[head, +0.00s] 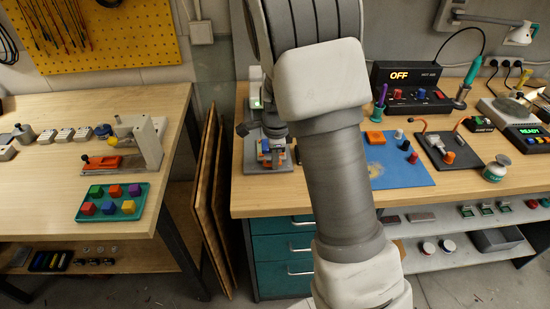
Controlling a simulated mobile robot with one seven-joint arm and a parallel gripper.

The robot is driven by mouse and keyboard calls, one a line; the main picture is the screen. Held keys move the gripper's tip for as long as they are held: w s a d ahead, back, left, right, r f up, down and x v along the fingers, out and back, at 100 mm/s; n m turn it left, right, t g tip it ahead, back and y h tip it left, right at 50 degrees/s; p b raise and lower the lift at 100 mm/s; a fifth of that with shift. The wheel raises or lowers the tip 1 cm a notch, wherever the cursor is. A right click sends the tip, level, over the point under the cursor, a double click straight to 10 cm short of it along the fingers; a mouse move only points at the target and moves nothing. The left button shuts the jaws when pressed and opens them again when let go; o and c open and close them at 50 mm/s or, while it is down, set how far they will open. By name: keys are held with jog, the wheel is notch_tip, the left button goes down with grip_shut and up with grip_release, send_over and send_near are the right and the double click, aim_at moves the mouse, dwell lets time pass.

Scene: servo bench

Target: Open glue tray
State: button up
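No thing in the head view can be surely told as the glue tray. A teal drawer cabinet (270,247) stands under the right bench, and the drawer fronts that show look shut. A shallow teal tray (112,213) with several coloured blocks lies on the left bench. A small grey bench device (282,165) with orange parts stands at the left end of the right bench, partly hidden by my arm.
The left bench (40,190) and right bench (460,192) have a gap between them with leaning boards (208,190). A blue mat (405,175), a black station reading OFF (408,85) and a small jar (495,168) are on the right bench. A lower shelf (450,248) holds small parts.

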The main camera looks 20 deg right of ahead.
jog(key=o, duration=0.5)
jog(key=shift+c, duration=0.2)
jog(key=shift+r, duration=0.1)
jog(key=s+r+p, duration=0.1)
jog(key=s+r, duration=0.2)
jog(key=r, duration=1.4)
jog(key=shift+a+p, duration=0.25)
jog(key=shift+p, duration=0.15)
jog(key=s+a+r+n+t, duration=0.1)
jog(key=s+r+n, duration=0.2)
jog(key=s+n, duration=0.7)
jog(key=s+a+r+n+t, duration=0.1)
jog(key=s+r+n+t, duration=0.1)
jog(key=s+n, duration=0.8)
jog(key=s+r, duration=0.1)
jog(key=s, duration=0.2)
jog(key=shift+s+a+r+t, duration=0.15)
jog(key=shift+s+r+t, duration=0.05)
jog(key=shift+s+t, duration=0.1)
